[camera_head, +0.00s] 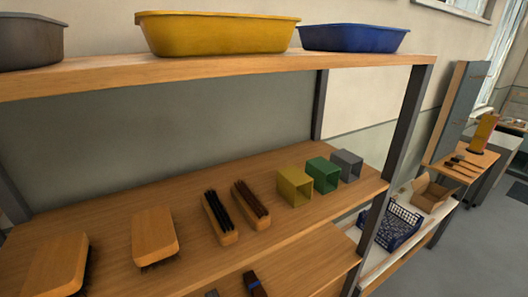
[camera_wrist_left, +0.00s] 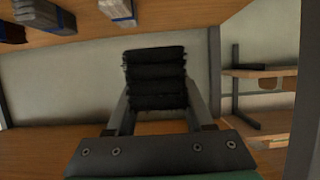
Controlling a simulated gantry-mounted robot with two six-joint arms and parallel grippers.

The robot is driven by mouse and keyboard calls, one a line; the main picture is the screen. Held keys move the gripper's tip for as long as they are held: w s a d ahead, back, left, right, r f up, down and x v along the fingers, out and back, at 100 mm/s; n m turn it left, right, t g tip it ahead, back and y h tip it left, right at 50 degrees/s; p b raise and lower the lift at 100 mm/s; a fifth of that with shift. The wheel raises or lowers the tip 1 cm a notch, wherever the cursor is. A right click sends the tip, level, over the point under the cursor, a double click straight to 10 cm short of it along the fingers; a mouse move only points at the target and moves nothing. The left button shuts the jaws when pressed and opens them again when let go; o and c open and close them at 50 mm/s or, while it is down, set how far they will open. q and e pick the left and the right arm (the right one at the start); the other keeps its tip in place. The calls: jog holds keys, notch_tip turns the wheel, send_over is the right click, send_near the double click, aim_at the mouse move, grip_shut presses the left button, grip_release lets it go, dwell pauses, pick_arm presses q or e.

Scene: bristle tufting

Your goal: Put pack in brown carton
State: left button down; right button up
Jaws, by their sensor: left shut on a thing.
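My left gripper (camera_wrist_left: 157,96) is shut on a black ribbed pack (camera_wrist_left: 155,72) in the left wrist view, one finger on each side of it. The pack is held in front of a grey-green panel and appears clear of the shelf boards. The brown carton (camera_head: 431,193) stands open-topped at the right of the head view, on a low white surface beside the blue crate. Neither gripper shows in the head view, so how far the held pack is from the carton cannot be told. My right gripper is in neither view.
The blue crate (camera_head: 393,226) stands left of the carton, behind the dark shelf post (camera_head: 372,232). The wooden shelf (camera_head: 120,205) holds brushes and yellow, green and grey square holders. Blue-banded packs (camera_head: 254,284) lie below. Basins, including a yellow one (camera_head: 215,34), stand on top.

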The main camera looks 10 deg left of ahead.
pick_arm(q)
jog(key=s+d+r+m+t+h+p, duration=0.1)
jog(key=d+r+m+h+p, duration=0.1)
jog(key=d+m+h, duration=0.2)
jog(key=s+d+r+m+t+h+p, duration=0.1)
jog(key=d+m+h, duration=0.3)
jog(key=d, duration=0.5)
jog(key=shift+s+r+t+h+p, duration=0.3)
jog(key=shift+r+t+h+p, duration=0.1)
jog(key=shift+r+t+p, duration=0.4)
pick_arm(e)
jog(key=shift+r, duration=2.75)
